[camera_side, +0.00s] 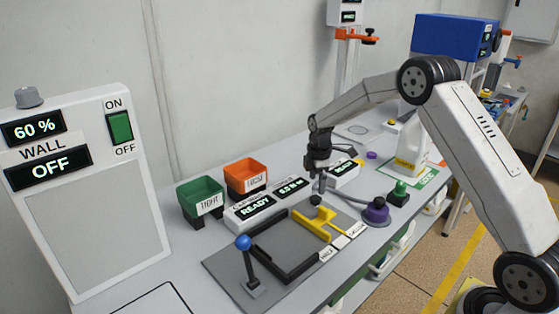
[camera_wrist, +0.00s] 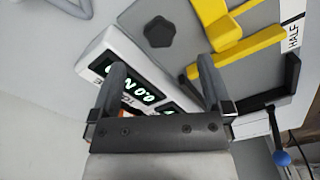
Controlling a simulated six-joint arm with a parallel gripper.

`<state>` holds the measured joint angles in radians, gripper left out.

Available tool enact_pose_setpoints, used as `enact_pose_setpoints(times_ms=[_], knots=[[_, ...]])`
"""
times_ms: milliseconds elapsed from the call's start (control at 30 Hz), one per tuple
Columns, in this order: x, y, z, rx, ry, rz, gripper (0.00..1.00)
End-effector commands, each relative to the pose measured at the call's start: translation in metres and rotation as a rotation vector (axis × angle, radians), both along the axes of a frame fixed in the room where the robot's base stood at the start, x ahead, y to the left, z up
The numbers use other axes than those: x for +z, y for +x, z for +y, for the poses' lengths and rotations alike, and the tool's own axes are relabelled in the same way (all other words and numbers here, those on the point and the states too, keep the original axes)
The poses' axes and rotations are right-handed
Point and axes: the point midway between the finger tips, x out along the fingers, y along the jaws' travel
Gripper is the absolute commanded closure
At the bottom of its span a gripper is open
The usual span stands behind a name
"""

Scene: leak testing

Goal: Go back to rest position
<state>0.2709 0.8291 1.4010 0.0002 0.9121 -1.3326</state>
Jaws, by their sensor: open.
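My gripper (camera_side: 319,186) is above the back part of the grey test plate, close over a black knob (camera_side: 316,200). In the wrist view my gripper (camera_wrist: 161,70) has its two fingers spread with nothing between them. The black lobed knob (camera_wrist: 160,31) shows beyond the fingertips, apart from them. A yellow bracket (camera_side: 322,222) lies on the plate beside the knob; it also shows in the wrist view (camera_wrist: 235,48). The READY display box (camera_side: 262,203) is just left of my gripper.
A green bin (camera_side: 201,198) and an orange bin (camera_side: 246,177) stand along the wall. A blue-topped lever (camera_side: 244,243) rises at the plate's front. A purple knob (camera_side: 376,210) and a green button (camera_side: 400,188) stand right. A white bottle (camera_side: 412,140) is behind them.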

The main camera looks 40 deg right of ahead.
Motion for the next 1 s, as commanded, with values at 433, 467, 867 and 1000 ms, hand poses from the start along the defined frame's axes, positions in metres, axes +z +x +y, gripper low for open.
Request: enact_pose_setpoints(times_ms=[433,467,867,1000], knots=[[0.019,-0.025,0.031,-0.163,-0.006,-0.037,0.00],[0.020,-0.030,0.035,-0.188,-0.006,-0.043,0.00],[0.044,-0.104,0.092,-0.546,0.018,-0.123,0.00],[0.048,-0.136,0.108,-0.672,0.036,-0.148,0.00]])
